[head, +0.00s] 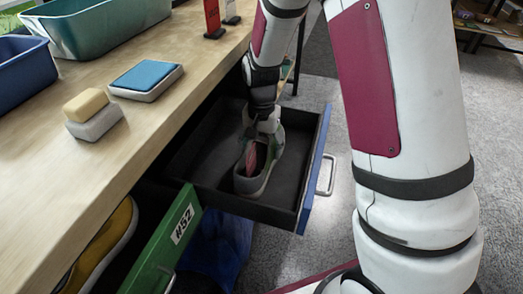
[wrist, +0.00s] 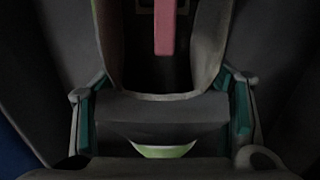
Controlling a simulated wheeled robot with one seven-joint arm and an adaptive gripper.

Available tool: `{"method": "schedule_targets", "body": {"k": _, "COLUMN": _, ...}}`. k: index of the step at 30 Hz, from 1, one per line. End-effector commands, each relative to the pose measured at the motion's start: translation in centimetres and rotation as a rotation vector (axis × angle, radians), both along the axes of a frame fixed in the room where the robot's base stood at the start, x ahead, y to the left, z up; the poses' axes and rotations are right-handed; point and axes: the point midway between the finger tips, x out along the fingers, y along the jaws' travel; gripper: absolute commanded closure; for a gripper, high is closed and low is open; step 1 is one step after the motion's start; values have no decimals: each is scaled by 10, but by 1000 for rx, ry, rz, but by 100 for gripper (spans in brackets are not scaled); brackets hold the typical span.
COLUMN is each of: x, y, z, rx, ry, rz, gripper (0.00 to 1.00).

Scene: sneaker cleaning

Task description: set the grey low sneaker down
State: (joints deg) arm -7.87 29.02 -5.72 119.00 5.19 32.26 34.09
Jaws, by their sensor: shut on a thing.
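The grey low sneaker (head: 262,160) is inside the open drawer with the blue front (head: 318,165), its reddish inside facing up. My gripper (head: 262,125) reaches down into the drawer and is shut on the sneaker's far end. In the wrist view, the two fingers of my gripper (wrist: 162,115) press on both sides of the grey sneaker (wrist: 160,107), with the pink strip in its opening above. The sneaker looks upright. I cannot tell whether its sole touches the drawer floor (head: 205,155).
A green drawer front (head: 168,240) stands open nearer, with a yellow shoe (head: 100,245) behind it. The wooden bench top (head: 60,160) holds a blue pad (head: 147,77), a sponge on a block (head: 90,112), and green (head: 95,30) and blue (head: 22,70) bins.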

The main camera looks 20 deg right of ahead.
Motion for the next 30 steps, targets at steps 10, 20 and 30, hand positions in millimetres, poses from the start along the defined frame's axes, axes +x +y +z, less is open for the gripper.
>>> {"method": "schedule_targets", "body": {"k": 10, "x": 0, "y": 0, "z": -1, "rx": 0, "ry": -1, "rz": -1, "gripper": 30}}
{"method": "schedule_targets", "body": {"k": 20, "x": 0, "y": 0, "z": -1, "rx": 0, "ry": -1, "rz": -1, "gripper": 14}}
{"method": "schedule_targets", "body": {"k": 30, "x": 1, "y": 0, "z": 32, "rx": 1, "ry": -4, "rz": -1, "gripper": 14}}
